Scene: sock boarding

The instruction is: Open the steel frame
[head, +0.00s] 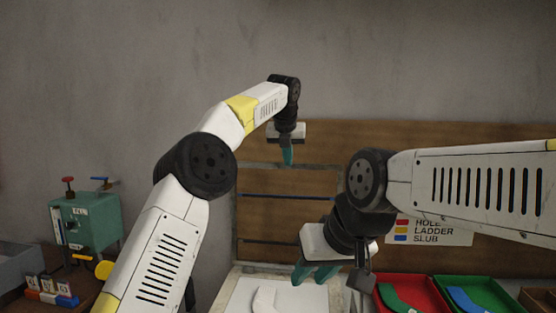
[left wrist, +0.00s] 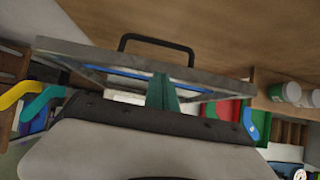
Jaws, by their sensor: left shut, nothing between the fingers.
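The steel frame (head: 236,225) stands raised, roughly upright, behind the pale work bed (head: 228,292) in the head view. Its thin grey rim shows at the left and top, with a blue line across it. In the left wrist view the frame (left wrist: 85,52) appears nearly edge-on, with a black handle (left wrist: 157,40). My left gripper (head: 288,157) is shut and empty at the frame's top edge; its teal fingers (left wrist: 163,95) overlap the rim in the wrist view, and contact cannot be told. My right gripper (head: 314,274) is lower, over the bed's right part, with its fingers apart.
A white flat shape (head: 265,299) lies on the bed. A red tray (head: 418,281) and a green tray (head: 500,287) stand at the right, below a colour-label sign (head: 436,231). A green box with valves (head: 85,222) stands at the left. A wooden wall panel backs the bench.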

